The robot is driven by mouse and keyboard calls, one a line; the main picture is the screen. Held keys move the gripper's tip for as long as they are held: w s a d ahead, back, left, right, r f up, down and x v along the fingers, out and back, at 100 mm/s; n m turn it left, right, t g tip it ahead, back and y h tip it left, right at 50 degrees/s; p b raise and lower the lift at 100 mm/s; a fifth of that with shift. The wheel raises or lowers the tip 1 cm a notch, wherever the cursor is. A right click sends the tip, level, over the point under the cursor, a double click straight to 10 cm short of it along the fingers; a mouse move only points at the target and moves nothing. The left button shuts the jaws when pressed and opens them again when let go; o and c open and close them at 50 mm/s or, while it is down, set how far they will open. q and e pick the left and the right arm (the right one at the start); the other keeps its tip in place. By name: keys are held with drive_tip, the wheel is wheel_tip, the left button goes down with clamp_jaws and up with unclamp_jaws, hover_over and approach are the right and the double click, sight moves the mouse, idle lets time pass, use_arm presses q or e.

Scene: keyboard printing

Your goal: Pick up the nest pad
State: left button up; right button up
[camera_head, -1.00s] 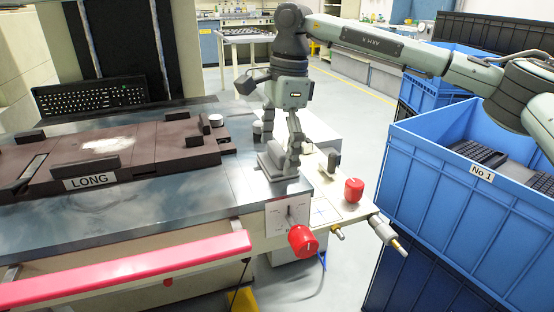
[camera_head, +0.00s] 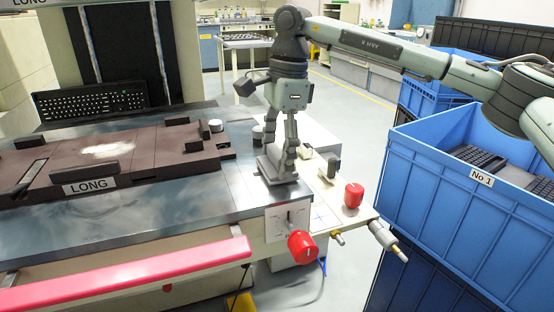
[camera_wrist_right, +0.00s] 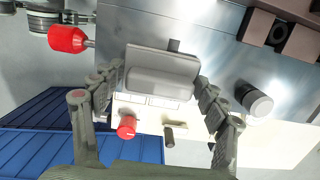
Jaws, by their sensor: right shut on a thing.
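The nest pad (camera_head: 275,176) is a grey block with a raised bar along its top. It is at the right end of the metal table, and also shows in the right wrist view (camera_wrist_right: 150,62). My right gripper (camera_head: 278,156) comes down over it from above. In the right wrist view its two fingers (camera_wrist_right: 155,80) are at opposite ends of the raised bar, shut on the pad. I cannot tell whether the pad's underside touches the table. My left gripper is not in view.
A brown fixture (camera_head: 150,146) marked LONG lies left on the table. A black keyboard (camera_head: 90,101) stands behind it. Red knobs (camera_head: 302,245) are at the table's right corner. A blue crate (camera_head: 440,210) marked No 1 stands right, holding keyboards.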

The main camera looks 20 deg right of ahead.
sight(274, 150)
wheel_tip(274, 150, up, 4)
drive_tip(key=shift+a+f, duration=0.1)
drive_tip(key=w+a+r, duration=0.2)
drive_tip(key=a+r, duration=0.4)
drive_tip(key=a, duration=0.5)
drive_tip(key=shift+w+a+r, duration=0.15)
drive_tip(key=shift+r, duration=0.2)
